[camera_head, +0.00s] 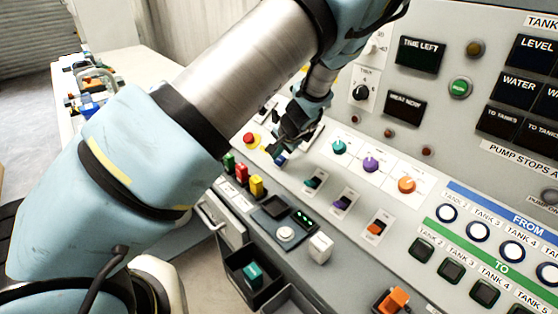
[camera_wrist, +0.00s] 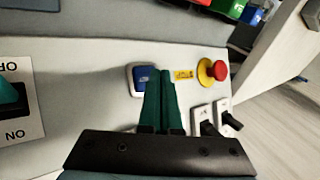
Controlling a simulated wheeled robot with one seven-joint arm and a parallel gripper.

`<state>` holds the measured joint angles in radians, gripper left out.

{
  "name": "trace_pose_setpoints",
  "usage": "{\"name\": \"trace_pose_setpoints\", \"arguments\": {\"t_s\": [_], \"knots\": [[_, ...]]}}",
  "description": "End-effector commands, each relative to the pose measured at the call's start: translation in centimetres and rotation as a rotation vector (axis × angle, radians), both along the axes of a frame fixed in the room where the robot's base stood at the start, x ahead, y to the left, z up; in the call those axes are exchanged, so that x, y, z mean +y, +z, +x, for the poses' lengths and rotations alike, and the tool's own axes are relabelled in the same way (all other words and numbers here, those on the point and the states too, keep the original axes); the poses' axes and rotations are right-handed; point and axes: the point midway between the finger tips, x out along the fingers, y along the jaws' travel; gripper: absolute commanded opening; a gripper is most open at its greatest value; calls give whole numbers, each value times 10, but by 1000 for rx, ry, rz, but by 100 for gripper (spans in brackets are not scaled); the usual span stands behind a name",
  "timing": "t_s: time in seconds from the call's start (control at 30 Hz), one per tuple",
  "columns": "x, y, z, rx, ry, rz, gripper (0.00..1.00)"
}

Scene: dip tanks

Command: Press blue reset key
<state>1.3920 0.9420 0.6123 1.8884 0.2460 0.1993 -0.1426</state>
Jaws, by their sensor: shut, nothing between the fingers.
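The blue reset key (camera_wrist: 146,77) is a small blue square in a white frame on the grey panel, seen in the wrist view. The green fingers of my gripper (camera_wrist: 160,82) are shut together and empty. Their tips overlap the key's right part in that view; I cannot tell whether they touch it. In the head view the key (camera_head: 280,160) shows as a small blue spot just below my gripper (camera_head: 279,153), partly hidden by it.
A red mushroom button on a yellow base (camera_wrist: 213,72) stands right of the key, with two black switches (camera_wrist: 215,122) near it. A green rocker switch (camera_wrist: 10,95) is at the left. Green, red and yellow blocks (camera_head: 242,174) stand on the console's front edge.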

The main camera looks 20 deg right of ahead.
Motion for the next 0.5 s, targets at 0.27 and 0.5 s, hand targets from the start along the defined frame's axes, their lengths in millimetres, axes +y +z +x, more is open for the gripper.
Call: {"name": "trace_pose_setpoints", "arguments": {"t_s": [0.27,0.5], "knots": [[-2,-4,0,0,0,0,0],[-5,-7,1,0,0,0,0]]}}
